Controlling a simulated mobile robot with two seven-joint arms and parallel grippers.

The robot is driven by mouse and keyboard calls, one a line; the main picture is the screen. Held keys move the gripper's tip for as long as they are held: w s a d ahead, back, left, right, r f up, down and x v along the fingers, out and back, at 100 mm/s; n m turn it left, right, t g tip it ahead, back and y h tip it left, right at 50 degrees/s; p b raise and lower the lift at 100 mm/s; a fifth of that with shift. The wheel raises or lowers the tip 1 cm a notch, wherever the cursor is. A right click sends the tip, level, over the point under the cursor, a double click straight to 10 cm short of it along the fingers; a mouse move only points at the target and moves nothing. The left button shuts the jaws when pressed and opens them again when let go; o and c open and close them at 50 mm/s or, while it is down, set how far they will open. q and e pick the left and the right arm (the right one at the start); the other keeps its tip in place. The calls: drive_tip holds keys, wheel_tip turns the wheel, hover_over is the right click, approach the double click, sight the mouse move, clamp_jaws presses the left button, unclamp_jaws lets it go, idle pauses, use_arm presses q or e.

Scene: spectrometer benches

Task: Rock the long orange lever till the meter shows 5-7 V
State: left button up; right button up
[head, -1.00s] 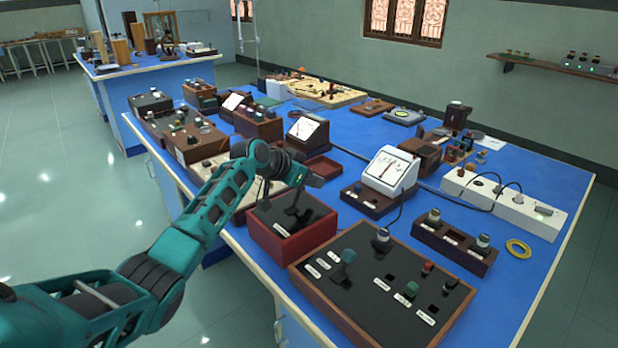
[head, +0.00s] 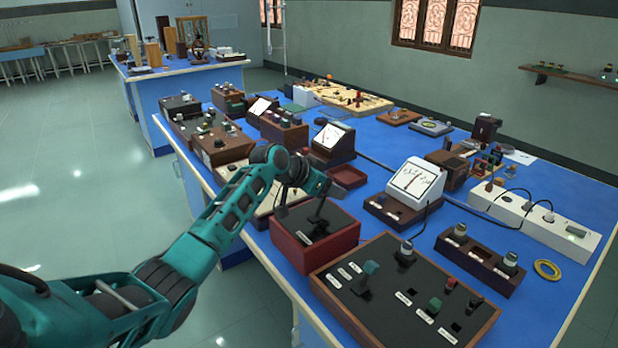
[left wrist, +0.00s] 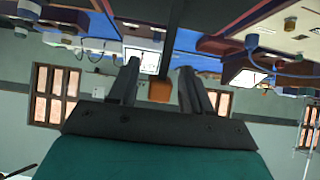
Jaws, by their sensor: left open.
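My left gripper (head: 318,206) is open, fingers down over the black top of a red-sided box (head: 288,246) on the blue bench. In the left wrist view, an orange block (left wrist: 160,90) shows between the spread fingers, at the end of a dark shaft; it looks like the orange lever's end. In the head view the lever is hard to separate from the dark fingers. I cannot tell whether a finger touches it. A white-faced meter (head: 415,180) stands to the right; its needle looks near upright, but the scale is too small to read. My right gripper is out of view.
A wooden-framed panel (head: 395,310) with small levers and knobs lies close at front right. A darker-cased meter (head: 332,138) and a small red tray (head: 347,176) stand behind the box. A white power strip (head: 545,215) with cables lies at right. Blue bench shows between.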

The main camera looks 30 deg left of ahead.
use_arm(q)
drive_tip(key=v, duration=1)
drive_tip(key=shift+s+r, duration=0.15)
drive_tip(key=shift+s, duration=0.2)
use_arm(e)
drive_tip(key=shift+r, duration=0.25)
use_arm(q)
drive_tip(key=shift+a, duration=0.1)
drive_tip(key=shift+c, duration=0.4)
